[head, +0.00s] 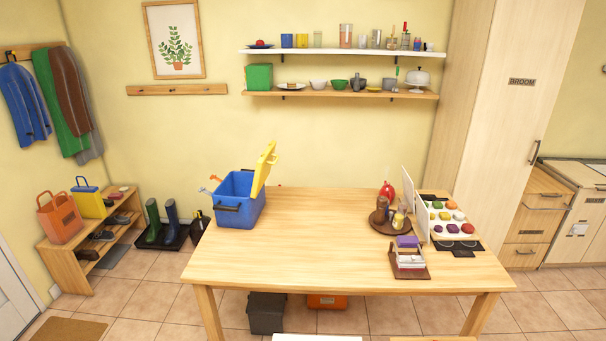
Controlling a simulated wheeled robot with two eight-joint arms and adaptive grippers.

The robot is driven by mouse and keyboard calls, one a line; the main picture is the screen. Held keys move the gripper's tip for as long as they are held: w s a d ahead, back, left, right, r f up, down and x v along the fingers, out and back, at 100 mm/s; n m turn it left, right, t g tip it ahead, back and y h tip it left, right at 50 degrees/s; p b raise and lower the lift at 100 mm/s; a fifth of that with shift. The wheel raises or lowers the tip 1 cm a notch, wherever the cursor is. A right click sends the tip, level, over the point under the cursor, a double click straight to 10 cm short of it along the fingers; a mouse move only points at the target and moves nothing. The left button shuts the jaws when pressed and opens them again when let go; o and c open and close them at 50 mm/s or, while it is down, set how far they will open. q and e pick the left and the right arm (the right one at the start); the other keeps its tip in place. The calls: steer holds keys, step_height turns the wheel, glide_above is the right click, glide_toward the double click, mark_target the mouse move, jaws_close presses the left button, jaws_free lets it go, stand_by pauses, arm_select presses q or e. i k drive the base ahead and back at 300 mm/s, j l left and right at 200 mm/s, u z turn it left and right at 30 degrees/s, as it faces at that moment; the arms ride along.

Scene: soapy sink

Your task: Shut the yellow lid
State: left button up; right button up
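The yellow lid (264,168) stands tilted upright at the right rim of a blue box (233,212). The box sits on the left back part of the wooden table, and its top is open. The lid leans slightly to the right, with a handle-like part near its top. Orange and light blue ends (209,189) of something show at the box's left rim; I cannot tell what they belong to. Neither of my grippers is in view.
The middle of the wooden table (310,245) is clear. On its right stand a round brown tray (381,226) with bottles, a white box of coloured pieces (446,210) with its lid raised, and a brown holder (412,272). Shelves (340,92) hang behind.

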mark_target(263, 169)
steer(key=u, duration=0.45)
steer(key=j, duration=0.7)
steer(key=i+j, duration=0.1)
steer(key=j, duration=0.6)
steer(key=i+j, duration=0.2)
steer(key=i, duration=0.3)
steer(key=i+j, duration=0.2)
steer(key=i, duration=0.35)
steer(key=i+l, duration=0.15)
steer(key=i, duration=0.25)
steer(key=i+l, duration=0.15)
steer(key=i, duration=0.25)
steer(key=l+z, duration=0.05)
